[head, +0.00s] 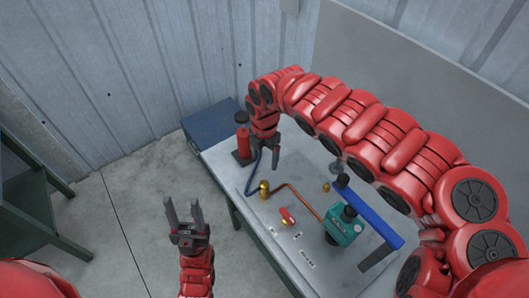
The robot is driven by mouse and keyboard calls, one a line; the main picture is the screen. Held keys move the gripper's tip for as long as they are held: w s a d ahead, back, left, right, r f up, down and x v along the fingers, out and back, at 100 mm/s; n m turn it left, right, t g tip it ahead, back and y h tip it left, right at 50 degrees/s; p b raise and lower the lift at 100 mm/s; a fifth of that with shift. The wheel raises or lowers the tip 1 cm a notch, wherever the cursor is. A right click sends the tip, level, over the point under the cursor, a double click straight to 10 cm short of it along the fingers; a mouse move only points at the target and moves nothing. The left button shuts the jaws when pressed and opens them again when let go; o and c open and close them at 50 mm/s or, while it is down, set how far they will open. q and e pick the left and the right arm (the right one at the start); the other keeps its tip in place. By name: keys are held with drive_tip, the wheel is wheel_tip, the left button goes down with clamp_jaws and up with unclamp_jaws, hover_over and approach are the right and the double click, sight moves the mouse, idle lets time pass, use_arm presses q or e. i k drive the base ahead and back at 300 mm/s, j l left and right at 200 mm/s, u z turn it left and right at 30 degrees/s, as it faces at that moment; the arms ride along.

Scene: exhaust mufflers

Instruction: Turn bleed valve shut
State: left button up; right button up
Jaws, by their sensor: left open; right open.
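A small valve with a red handle (287,214) and brass body lies on the grey worktable (239,181), near its front left part. A brass fitting (264,188) stands just behind it, with a copper pipe (304,200) running right to a teal pump unit (343,226). My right gripper (265,168) hangs over the back left of the table, fingers down, open and empty, behind the brass fitting and apart from the valve. My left gripper (183,212) is open and empty, fingers up, left of the table and over the floor.
A red cylinder (242,144) with a dark base stands at the table's back left, close to my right gripper; a blue hose (251,176) runs from it. A blue bar (370,210) reaches over the right side. A blue box (212,128) sits behind. A green bench (35,200) is far left.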

sight(290, 219)
drive_tip(key=k, duration=1)
